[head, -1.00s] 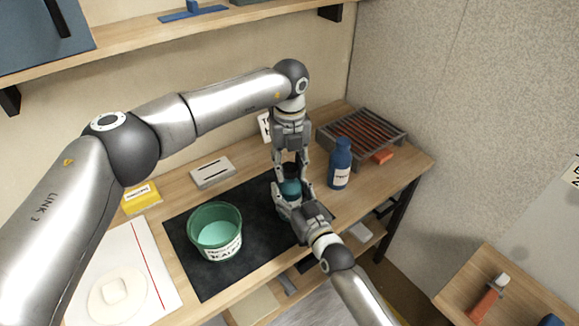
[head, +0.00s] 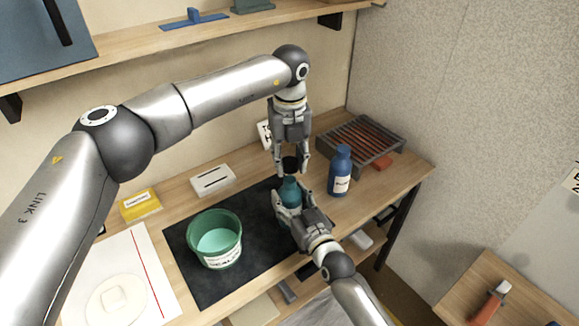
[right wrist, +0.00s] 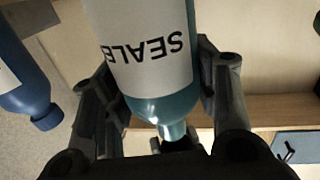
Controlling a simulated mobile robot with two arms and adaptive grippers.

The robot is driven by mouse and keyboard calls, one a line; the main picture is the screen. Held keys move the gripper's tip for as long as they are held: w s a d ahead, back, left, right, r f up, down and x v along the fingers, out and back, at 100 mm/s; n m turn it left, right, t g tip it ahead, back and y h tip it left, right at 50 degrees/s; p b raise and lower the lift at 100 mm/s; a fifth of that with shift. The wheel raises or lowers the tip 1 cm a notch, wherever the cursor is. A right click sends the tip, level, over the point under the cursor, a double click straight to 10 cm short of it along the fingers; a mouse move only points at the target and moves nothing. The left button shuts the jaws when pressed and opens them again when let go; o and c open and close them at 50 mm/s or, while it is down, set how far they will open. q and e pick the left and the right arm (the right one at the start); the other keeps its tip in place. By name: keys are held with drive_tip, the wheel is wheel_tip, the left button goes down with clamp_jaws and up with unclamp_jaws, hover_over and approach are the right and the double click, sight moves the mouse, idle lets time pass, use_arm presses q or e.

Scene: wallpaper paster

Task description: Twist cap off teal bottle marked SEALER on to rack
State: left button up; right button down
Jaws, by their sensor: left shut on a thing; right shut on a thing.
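The teal SEALER bottle (head: 290,189) stands upright over the black mat, and its label shows upside down in the right wrist view (right wrist: 150,60). My right gripper (head: 289,207) is shut around the bottle's body from the front. My left gripper (head: 291,166) points down above the bottle and is shut on the black cap (head: 290,163). The cap is just above the bare teal neck and looks apart from it. The rack (head: 361,142), a grey frame with reddish bars, stands at the back right of the bench. The bottle's base is hidden by my right gripper.
A blue bottle (head: 340,171) stands close right of the teal one, before the rack. A green tub (head: 215,238) sits on the black mat (head: 205,288) at left. A white box (head: 213,180) and yellow box (head: 141,204) lie behind. A shelf (head: 150,45) runs above.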

drive_tip(key=shift+c, duration=2.4)
unclamp_jaws()
